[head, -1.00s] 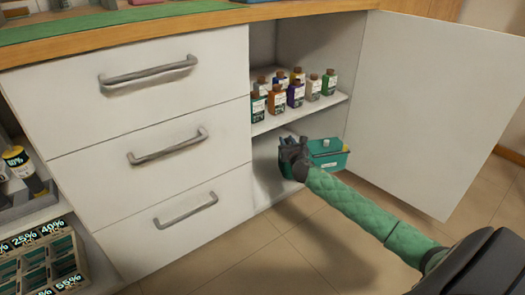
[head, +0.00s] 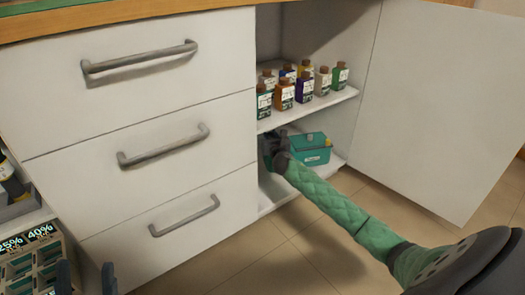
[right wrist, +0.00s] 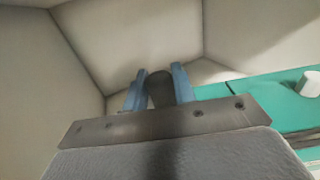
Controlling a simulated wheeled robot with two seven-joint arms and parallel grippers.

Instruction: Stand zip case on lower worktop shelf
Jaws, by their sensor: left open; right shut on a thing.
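My right gripper (head: 272,151) reaches into the lower compartment of the open cupboard, at the left of its opening. In the right wrist view its blue fingers (right wrist: 160,85) are shut on a dark, rounded thing (right wrist: 160,92), which I take to be the zip case. Most of the case is hidden by the gripper, so I cannot tell whether it touches the shelf. The lower shelf (head: 281,197) is white. My left gripper (head: 86,281) shows only its blue fingertips at the bottom left, open and apart.
A teal box (head: 313,151) stands on the lower shelf right of my right gripper; it also shows in the right wrist view (right wrist: 275,96). Several bottles (head: 304,86) stand on the upper shelf (head: 335,101). The cupboard door (head: 445,110) is open at right. Closed drawers (head: 150,140) are at left.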

